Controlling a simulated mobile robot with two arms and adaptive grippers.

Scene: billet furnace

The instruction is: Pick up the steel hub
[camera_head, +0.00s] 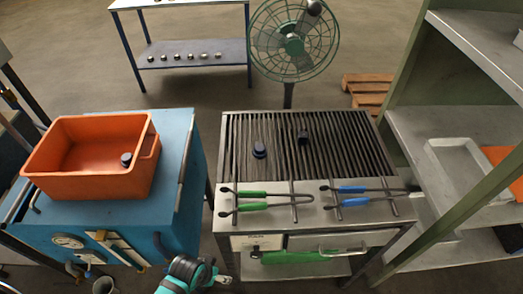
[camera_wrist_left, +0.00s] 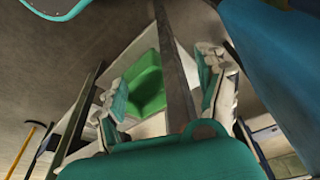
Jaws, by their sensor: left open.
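Two small dark round parts lie on the slatted grill: one left of centre (camera_head: 259,150) and one further back (camera_head: 303,137). A similar dark part (camera_head: 126,159) is in the orange bin (camera_head: 88,183). I cannot tell which of these is the steel hub. A teal and dark piece of my left gripper (camera_head: 190,275) shows at the bottom edge of the head view, in front of the grill stand and below its top. In the left wrist view my left gripper (camera_wrist_left: 163,85) has its fingers apart, with nothing held. My right gripper is not in view.
Green tongs (camera_head: 262,194) and blue tongs (camera_head: 365,190) lie on the front of the grill stand. A blue cabinet (camera_head: 180,200) carries the bin. A shelf rack (camera_head: 450,130) stands right. A green box (camera_wrist_left: 145,90) is on the stand's lower shelf. Small parts line the back table (camera_head: 190,56).

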